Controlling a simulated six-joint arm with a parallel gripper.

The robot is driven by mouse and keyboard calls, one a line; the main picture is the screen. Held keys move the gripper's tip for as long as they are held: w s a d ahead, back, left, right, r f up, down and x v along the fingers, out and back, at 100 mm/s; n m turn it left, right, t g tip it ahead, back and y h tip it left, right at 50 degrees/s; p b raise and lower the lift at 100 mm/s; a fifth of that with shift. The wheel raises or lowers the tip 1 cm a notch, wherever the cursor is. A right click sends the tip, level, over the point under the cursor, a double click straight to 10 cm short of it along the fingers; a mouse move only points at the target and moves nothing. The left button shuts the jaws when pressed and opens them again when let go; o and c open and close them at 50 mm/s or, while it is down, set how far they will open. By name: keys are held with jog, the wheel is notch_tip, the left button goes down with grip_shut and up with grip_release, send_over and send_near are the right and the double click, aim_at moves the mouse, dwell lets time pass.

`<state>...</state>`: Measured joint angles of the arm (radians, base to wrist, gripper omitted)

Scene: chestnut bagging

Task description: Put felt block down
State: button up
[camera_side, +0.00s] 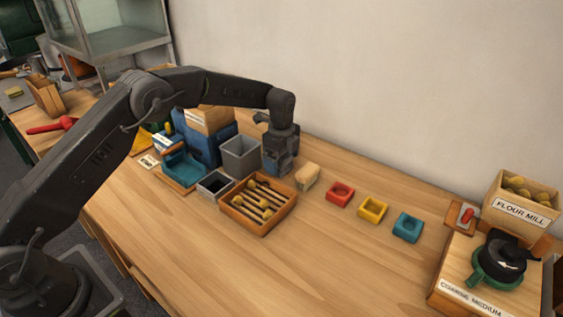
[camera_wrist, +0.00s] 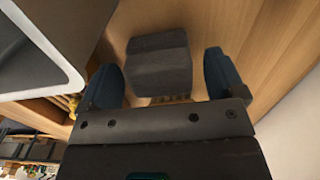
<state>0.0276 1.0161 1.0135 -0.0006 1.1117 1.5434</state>
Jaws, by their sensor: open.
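The felt block appears to be the dark grey block (camera_wrist: 158,62) in the wrist view. It lies between the two blue fingers of my gripper (camera_wrist: 164,82), with gaps visible on both sides. My gripper is open. In the side view my gripper (camera_side: 279,163) points down at the table, right of the grey bin (camera_side: 240,156) and behind the slatted wooden tray (camera_side: 238,222). I cannot clearly separate the block from the fingers in that view. The wrist view shows wood around the block.
A cream block (camera_side: 307,176) stands close to the right of my gripper. Red (camera_side: 340,194), yellow (camera_side: 373,209) and teal (camera_side: 407,227) dishes line the table beyond. The bin's rim (camera_wrist: 55,58) is close in the wrist view. The table's front middle is clear.

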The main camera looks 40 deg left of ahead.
notch_tip(320, 180, up, 10)
jog(key=shift+f, duration=0.1)
jog(key=s+a+r+n+t, duration=0.1)
jog(key=s+r+n+t, duration=0.2)
jog(key=s+r+n, duration=1.05)
jog(key=s+f+n+t, duration=0.1)
jog(key=s+n, duration=0.3)
jog(key=s, duration=2)
jog(key=shift+s+a+f+t, duration=0.3)
jog(key=shift+s+f+t, duration=0.05)
jog(key=shift+t, duration=0.45)
jog(key=shift+n, duration=0.25)
